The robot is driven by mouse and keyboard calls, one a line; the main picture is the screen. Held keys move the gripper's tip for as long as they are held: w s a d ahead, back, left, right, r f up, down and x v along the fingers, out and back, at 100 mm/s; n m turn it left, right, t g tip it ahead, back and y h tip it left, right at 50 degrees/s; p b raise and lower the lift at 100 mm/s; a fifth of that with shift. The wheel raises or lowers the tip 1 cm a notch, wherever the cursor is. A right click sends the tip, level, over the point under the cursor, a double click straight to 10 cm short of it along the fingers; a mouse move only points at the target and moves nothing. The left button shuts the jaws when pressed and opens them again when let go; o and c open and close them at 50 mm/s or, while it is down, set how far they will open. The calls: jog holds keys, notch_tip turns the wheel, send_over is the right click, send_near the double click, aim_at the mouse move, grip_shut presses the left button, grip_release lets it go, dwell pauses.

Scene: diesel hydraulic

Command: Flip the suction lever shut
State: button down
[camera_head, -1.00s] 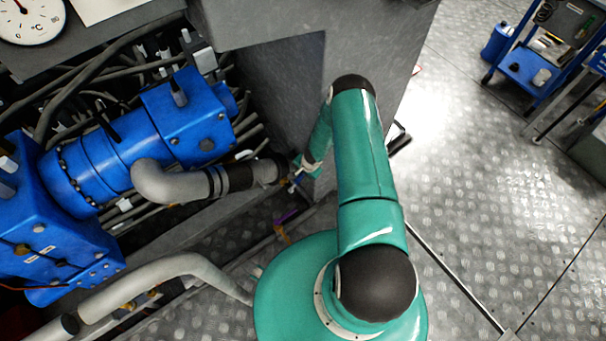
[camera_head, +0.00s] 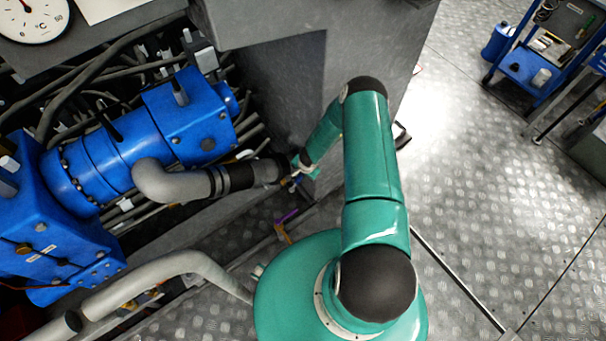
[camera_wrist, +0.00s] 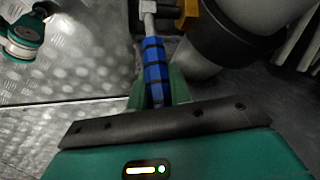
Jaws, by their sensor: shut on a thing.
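The suction lever has a blue ribbed handle (camera_wrist: 155,70) on a grey metal stem that runs up to a brass-coloured fitting (camera_wrist: 188,14) beside a thick pipe (camera_wrist: 240,30) in the wrist view. My gripper (camera_wrist: 158,92) is shut on the blue handle, with a green finger on each side. In the head view my gripper (camera_head: 300,170) is small at the end of the grey suction pipe (camera_head: 222,180). The lever is mostly hidden there, so its angle to the pipe is hard to tell.
Blue pump housings (camera_head: 120,150) with cables stand at the left. A grey wall panel (camera_head: 270,85) rises behind my gripper. A purple-handled part (camera_head: 286,216) sits low near the floor. Open metal floor (camera_head: 480,190) lies right, with a blue tool cart (camera_head: 530,65) beyond.

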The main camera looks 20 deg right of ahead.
jog(key=shift+s+a+h, duration=0.15)
jog(key=shift+a+h, duration=0.1)
jog(key=shift+h, duration=0.05)
jog(key=c, duration=1.3)
grip_release()
jog(key=shift+r, duration=0.15)
jog(key=shift+r, duration=0.1)
jog(key=shift+d+r, duration=0.1)
jog(key=shift+r, duration=0.15)
jog(key=v, duration=1.3)
jog(key=shift+s, duration=0.1)
